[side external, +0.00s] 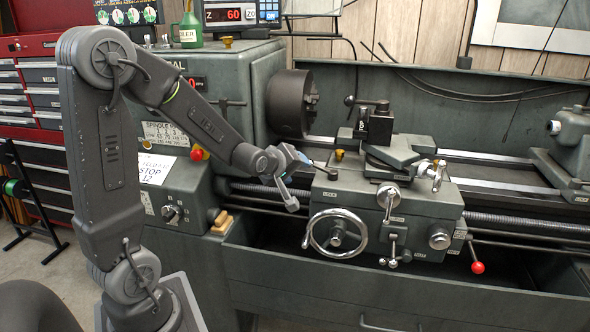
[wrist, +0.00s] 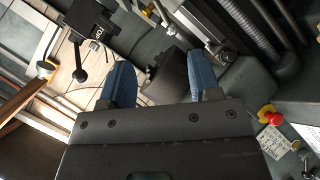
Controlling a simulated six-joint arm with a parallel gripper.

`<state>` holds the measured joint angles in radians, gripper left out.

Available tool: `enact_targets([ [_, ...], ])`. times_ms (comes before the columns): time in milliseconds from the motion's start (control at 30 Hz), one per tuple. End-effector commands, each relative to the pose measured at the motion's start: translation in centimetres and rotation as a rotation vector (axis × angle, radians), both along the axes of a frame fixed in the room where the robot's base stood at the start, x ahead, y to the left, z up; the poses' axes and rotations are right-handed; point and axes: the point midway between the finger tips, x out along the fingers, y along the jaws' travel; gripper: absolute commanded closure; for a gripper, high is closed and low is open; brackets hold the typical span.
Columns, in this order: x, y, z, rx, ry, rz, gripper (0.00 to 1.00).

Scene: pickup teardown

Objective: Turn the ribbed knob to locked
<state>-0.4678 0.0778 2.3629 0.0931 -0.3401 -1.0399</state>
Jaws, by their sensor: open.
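My gripper (side external: 296,158) is in the side view, over the left end of the lathe carriage (side external: 420,205) and in front of the chuck. In the wrist view my gripper (wrist: 162,72) has its two blue fingers spread apart with nothing held. A round knob (side external: 440,237) with a pale face sits on the right part of the carriage front, well to the right of my gripper. A dark selector knob (side external: 170,213) is on the headstock front at left. Ribbing and the locked mark are too small to make out, so I cannot tell which knob is ribbed.
The handwheel (side external: 338,233) and levers stand out from the carriage front. A red-ball lever (side external: 477,267) hangs at its right. The chuck (side external: 291,104) and tool post (side external: 380,128) rise behind. A red-yellow stop button (side external: 198,153) is on the headstock. Open air lies before the carriage.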

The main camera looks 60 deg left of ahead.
Motion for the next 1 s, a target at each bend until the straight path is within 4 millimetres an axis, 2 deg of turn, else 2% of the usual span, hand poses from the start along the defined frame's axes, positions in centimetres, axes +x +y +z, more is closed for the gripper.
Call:
enact_targets([
  [200,-0.7,-1.8,0.9,0.045,0.064,-0.066,0.43],
  [667,-0.9,-2.4,1.2,0.06,0.086,-0.089,0.43],
  [767,-1.6,-4.0,2.1,0.097,0.13,-0.148,0.43],
  [867,-3.4,-7.1,3.6,0.174,0.226,-0.274,0.43],
  [1000,-8.0,-12.3,5.6,0.315,0.392,-0.531,0.43],
])
